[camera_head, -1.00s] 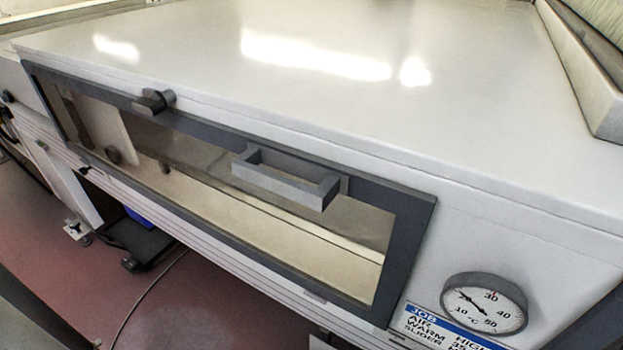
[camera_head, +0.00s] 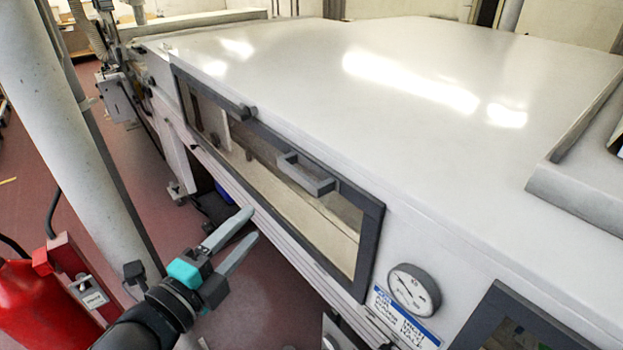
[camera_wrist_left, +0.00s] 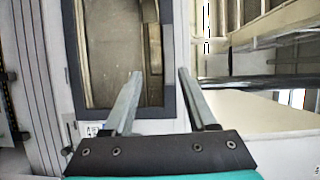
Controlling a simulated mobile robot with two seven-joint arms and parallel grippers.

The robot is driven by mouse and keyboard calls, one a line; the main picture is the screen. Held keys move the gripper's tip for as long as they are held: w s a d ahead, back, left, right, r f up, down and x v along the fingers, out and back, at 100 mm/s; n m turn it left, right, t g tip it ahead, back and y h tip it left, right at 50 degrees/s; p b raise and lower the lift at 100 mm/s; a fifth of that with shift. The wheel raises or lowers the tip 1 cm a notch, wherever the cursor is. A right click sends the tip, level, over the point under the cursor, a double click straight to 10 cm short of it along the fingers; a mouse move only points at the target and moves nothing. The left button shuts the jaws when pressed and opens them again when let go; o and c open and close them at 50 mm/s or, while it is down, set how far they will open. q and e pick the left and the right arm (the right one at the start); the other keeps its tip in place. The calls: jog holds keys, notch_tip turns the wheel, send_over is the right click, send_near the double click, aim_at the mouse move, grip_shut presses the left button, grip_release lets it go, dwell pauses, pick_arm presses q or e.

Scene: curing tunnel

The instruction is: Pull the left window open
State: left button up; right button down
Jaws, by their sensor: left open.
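The left window (camera_head: 325,222) is a long glass pane in a dark grey frame on the front side of the white tunnel. It looks shut, its frame lying along the housing. My left gripper (camera_head: 250,224) is open and empty, in front of the window and apart from the handle. In the left wrist view, the open fingers (camera_wrist_left: 160,73) overlap the view of the window frame (camera_wrist_left: 74,60). My right gripper is not in view.
A round dial (camera_head: 414,289) and a blue-headed label (camera_head: 404,320) sit right of the window. Another dark-framed window (camera_head: 500,315) starts at lower right. A pale column (camera_head: 75,130) and a red object (camera_head: 38,305) stand at left. Red floor lies below.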

aim_at(297, 178)
pick_arm(q)
jog(key=x, duration=0.5)
jog(key=d+r+p+x, duration=0.1)
jog(key=x, duration=0.4)
jog(key=p+x, duration=0.1)
jog(key=x, duration=0.4)
jog(key=shift+s+d+r, duration=0.15)
jog(key=shift+s+r, duration=0.2)
jog(key=shift+r, duration=0.05)
jog(key=shift+m+h, duration=0.3)
jog(key=shift+h, duration=0.1)
grip_shut()
dwell(0.6)
